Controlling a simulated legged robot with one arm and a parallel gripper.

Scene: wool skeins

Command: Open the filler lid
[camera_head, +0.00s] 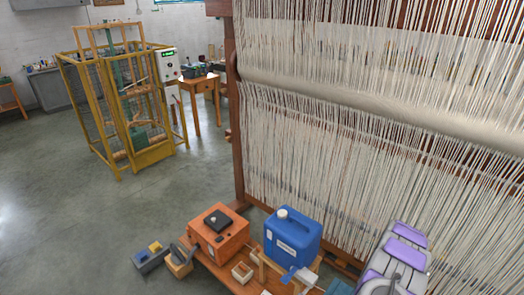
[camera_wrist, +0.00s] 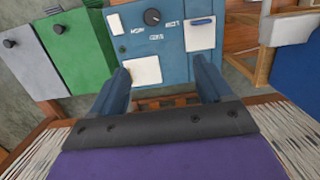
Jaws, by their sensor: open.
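My gripper (camera_wrist: 161,66) is open in the wrist view, with its two blue fingers spread and nothing between them. The left plate (camera_wrist: 145,71) lies near the left fingertip; the right plate (camera_wrist: 200,34) lies above the right fingertip. In the head view, an orange box (camera_head: 230,243) has a black square piece (camera_head: 217,221) on top. A blue canister (camera_head: 293,240) has a white cap (camera_head: 282,214). I cannot tell which part is the filler lid.
A large loom (camera_head: 340,150) with pale threads fills the right. Small boxes (camera_head: 150,258) sit on the left floor. A yellow-framed machine (camera_head: 125,105) stands behind. Green (camera_wrist: 70,45) and grey (camera_wrist: 28,60) panels adjoin the blue one.

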